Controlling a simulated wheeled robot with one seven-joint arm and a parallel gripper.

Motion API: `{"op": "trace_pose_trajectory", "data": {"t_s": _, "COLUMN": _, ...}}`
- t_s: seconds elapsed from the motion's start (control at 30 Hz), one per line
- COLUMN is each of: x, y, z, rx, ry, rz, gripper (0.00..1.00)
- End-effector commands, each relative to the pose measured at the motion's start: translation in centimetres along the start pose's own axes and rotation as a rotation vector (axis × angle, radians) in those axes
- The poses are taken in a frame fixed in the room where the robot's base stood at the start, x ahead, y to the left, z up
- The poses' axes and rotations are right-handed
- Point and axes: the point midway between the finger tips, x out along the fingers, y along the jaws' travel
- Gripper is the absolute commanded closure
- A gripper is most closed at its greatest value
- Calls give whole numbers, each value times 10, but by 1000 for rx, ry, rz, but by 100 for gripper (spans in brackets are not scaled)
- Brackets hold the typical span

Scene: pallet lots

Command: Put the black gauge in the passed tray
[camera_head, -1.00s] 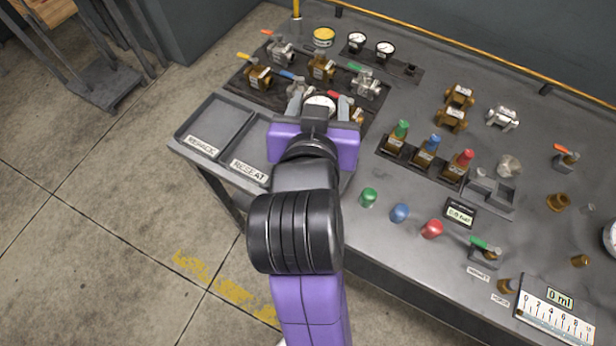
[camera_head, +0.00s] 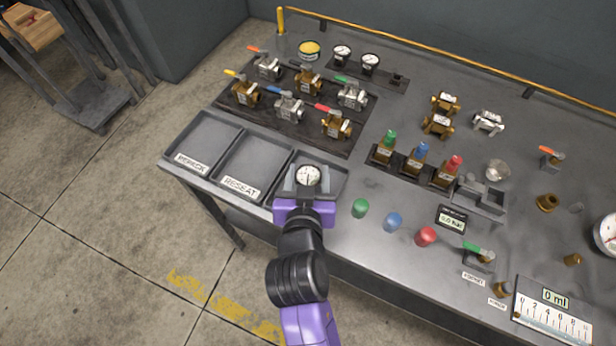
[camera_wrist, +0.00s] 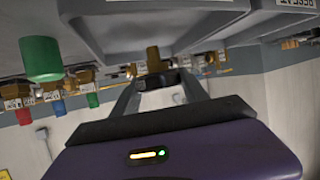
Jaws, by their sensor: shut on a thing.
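A round gauge with a white dial (camera_head: 308,175) is held between the fingers of my gripper (camera_head: 308,188). Its rim colour is hard to tell. In the head view it appears over the rightmost of three grey trays (camera_head: 336,172); any label on that tray's front is hidden by my gripper. Its height above the tray floor is unclear. In the wrist view, my gripper fingers (camera_wrist: 160,95) reach forward near a tray's grey wall (camera_wrist: 150,25). Two dark-rimmed gauges, the left one (camera_head: 342,54) and the right one (camera_head: 370,62), stand on a rack at the back.
The REPACK tray (camera_head: 169,150) and RESEAT tray (camera_head: 223,178) lie to the left, both empty. Several valves stand on a dark mat (camera_head: 350,148) behind the trays. A green cap (camera_head: 360,207) stands close to the right of my gripper.

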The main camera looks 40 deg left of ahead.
Motion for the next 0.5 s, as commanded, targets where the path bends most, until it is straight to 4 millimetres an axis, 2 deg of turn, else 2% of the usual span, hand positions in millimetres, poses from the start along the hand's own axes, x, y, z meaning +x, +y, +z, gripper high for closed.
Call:
{"op": "trace_pose_trajectory", "data": {"t_s": 0.13, "x": 7, "y": -1, "z": 16, "rx": -1, "ry": 1, "rz": -1, "gripper": 95}}
{"op": "trace_pose_trajectory", "data": {"t_s": 0.5, "x": 8, "y": 0, "z": 20, "rx": 1, "ry": 2, "rz": -1, "gripper": 95}}
